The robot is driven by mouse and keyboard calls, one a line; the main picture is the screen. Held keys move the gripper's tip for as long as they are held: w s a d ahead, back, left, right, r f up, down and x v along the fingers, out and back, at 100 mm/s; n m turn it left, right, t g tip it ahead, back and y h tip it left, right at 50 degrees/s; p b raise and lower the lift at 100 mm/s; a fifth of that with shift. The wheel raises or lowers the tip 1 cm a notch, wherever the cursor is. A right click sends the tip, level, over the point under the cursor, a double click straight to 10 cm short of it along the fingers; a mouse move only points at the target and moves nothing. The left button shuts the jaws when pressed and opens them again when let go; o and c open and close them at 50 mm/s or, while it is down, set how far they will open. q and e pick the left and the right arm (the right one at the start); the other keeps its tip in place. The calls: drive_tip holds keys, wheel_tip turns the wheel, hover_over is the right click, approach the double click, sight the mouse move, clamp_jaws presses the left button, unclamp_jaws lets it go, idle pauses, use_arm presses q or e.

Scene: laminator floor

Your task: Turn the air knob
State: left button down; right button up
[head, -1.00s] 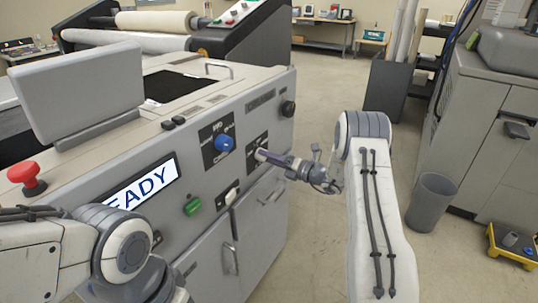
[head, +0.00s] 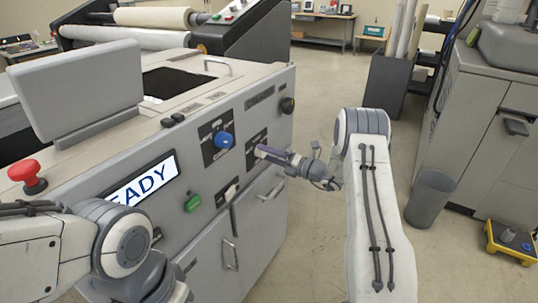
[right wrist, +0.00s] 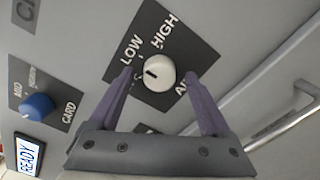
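The air knob (right wrist: 158,73) is a round white knob with a dark pointer mark, on a black plate lettered LOW and HIGH, with a partly covered label starting with A. In the right wrist view its mark points left, toward the LOW side. My right gripper (right wrist: 161,80) is open, its two purple fingers on either side of the knob with gaps visible.
A blue knob (head: 223,140) sits left of the air plate. Below are a green switch (head: 193,203), a white switch (head: 231,191) and door handles (head: 230,254). A red button (head: 28,176) and a READY display (head: 143,185) are left.

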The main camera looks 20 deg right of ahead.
drive_tip(key=b+v, duration=0.1)
drive_tip(key=v, duration=0.9)
drive_tip(key=shift+s+d, duration=0.15)
